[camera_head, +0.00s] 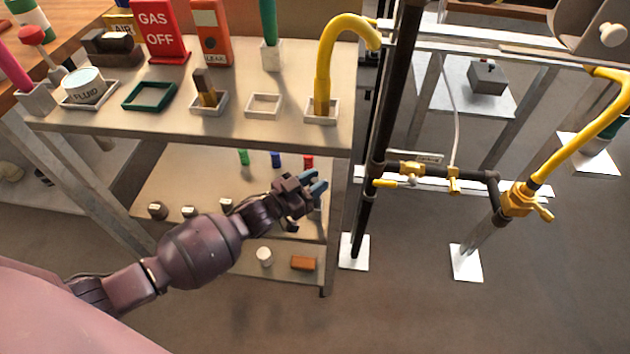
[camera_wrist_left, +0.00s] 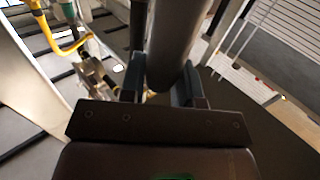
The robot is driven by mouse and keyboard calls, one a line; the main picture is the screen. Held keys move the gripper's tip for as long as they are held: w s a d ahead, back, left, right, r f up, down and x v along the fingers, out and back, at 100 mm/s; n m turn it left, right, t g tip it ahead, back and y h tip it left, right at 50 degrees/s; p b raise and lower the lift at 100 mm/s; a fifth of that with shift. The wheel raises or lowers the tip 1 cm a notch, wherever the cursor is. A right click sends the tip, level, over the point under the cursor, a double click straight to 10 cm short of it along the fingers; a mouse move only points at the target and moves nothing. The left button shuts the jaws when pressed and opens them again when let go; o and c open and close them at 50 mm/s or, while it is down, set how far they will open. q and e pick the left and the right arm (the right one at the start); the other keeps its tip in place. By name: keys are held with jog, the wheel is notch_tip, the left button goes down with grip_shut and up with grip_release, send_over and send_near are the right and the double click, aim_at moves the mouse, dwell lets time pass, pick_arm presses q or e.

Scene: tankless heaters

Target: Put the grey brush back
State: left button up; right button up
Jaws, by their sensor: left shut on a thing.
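On the top shelf, a square white-rimmed holder (camera_head: 263,105) is empty, and a dark green tray (camera_head: 150,107) is empty too. My right gripper is not in view.
The top shelf (camera_head: 180,126) holds a yellow curved hose (camera_head: 323,75) in a holder, a brown block in a holder (camera_head: 209,103), a fluid tin (camera_head: 85,84) and a red gas sign (camera_head: 158,30). Black pipes (camera_head: 366,205) stand right of the gripper.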

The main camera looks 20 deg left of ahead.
pick_arm(q)
jog(key=o, duration=0.9)
jog(key=shift+f, duration=0.1)
jog(key=shift+r, duration=0.2)
jog(key=p+v, duration=0.2)
jog(key=v, duration=1)
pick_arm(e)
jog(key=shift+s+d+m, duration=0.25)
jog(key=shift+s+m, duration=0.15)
